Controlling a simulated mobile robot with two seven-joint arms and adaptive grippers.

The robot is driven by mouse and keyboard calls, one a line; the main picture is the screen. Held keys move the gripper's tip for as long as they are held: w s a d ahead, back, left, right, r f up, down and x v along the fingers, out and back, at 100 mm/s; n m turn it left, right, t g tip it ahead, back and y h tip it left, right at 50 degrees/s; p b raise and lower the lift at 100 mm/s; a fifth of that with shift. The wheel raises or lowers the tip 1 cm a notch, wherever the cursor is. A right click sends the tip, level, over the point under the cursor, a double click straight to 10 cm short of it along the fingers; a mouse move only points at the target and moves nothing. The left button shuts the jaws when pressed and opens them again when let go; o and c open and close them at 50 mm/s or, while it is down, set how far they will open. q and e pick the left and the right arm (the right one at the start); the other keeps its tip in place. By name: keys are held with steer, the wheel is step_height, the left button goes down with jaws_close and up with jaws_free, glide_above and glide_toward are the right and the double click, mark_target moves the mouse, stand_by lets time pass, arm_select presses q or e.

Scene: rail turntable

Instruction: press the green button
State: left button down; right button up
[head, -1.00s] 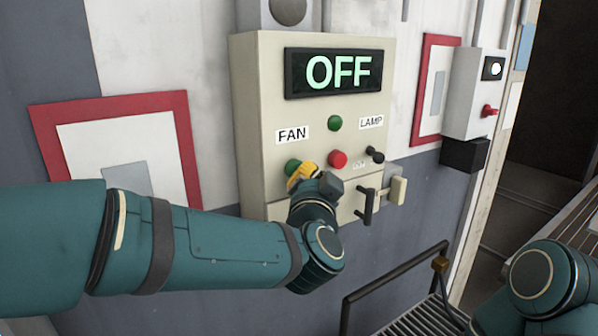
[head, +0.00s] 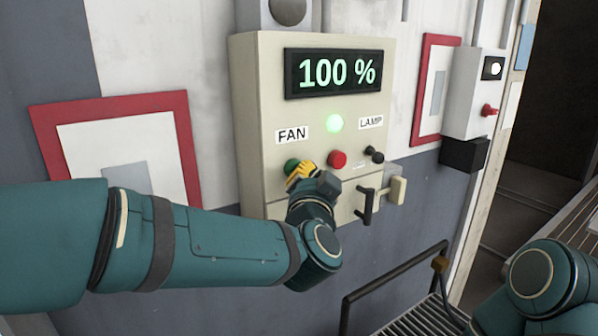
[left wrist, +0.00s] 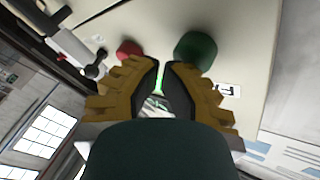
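The green button (head: 291,165) is under the FAN label on the cream panel, partly hidden by my left gripper (head: 301,172). In the left wrist view the green button (left wrist: 195,48) is just beyond my left fingertips (left wrist: 161,62). These are close together with nothing held, and they look shut. I cannot tell whether they touch the button. My right gripper is out of view.
A red button (head: 337,159) is close to the right of my left gripper; a black toggle (head: 375,155) and a lever (head: 366,203) are farther right. A dark handrail (head: 395,272) stands below the panel. My right arm shows at the lower right.

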arm_select(q)
steer(key=shift+s+d, duration=0.4)
steer(key=shift+s, duration=0.2)
steer(key=s+d, duration=0.1)
steer(key=s, duration=0.1)
steer(key=s+d+p, duration=0.1)
steer(key=s+d, duration=0.1)
stand_by(0.4)
stand_by(0.5)
